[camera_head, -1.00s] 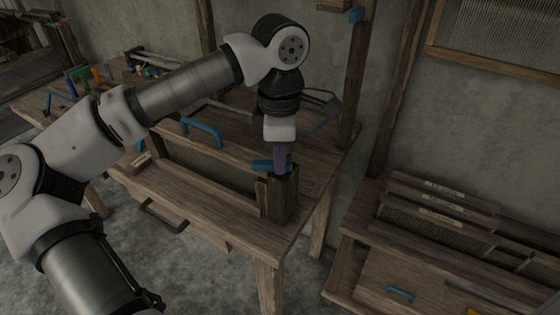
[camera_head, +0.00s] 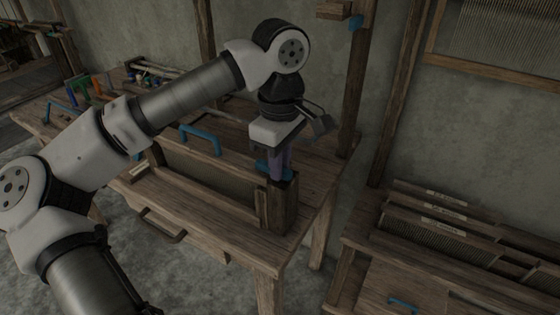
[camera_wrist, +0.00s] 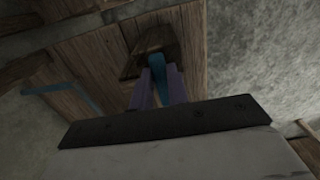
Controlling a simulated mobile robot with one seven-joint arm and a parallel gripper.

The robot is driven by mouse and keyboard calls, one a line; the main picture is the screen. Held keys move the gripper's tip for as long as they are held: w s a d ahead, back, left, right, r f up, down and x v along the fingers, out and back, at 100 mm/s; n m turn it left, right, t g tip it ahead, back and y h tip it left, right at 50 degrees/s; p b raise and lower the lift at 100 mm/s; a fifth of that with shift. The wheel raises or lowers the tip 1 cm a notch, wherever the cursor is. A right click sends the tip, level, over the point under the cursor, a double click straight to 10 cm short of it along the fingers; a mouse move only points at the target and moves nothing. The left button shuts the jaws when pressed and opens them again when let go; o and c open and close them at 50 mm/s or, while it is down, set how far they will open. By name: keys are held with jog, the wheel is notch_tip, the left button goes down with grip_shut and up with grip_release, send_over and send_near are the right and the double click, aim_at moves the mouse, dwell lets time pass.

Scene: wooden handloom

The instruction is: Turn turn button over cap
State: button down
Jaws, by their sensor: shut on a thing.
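The blue turn button (camera_head: 262,167) sits on top of a short dark wooden post (camera_head: 284,208) at the near right corner of the wooden bench. My gripper (camera_head: 279,174) points down over the post, with its purple fingers shut on the button. In the wrist view the blue button (camera_wrist: 158,70) shows between the two fingers (camera_wrist: 158,88), with the post top (camera_wrist: 150,42) beyond it. The fingers cover part of the button. A long wooden board with a blue handle (camera_head: 200,138) runs along the bench left of the post; I cannot tell whether it is the cap.
The bench top (camera_head: 315,195) right of the post is clear. A blue and a green tool stand at the bench's far left. A wooden rack with reeds (camera_head: 445,215) stands at the right. An upright beam (camera_head: 358,90) rises behind the bench.

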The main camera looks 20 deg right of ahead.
dwell(0.3)
jog(key=c, duration=1.4)
grip_release()
jog(key=shift+o, duration=0.2)
jog(key=shift+r, duration=0.15)
notch_tip(320, 180, up, 14)
jog(key=shift+f+p, duration=0.2)
jog(key=shift+p, duration=0.1)
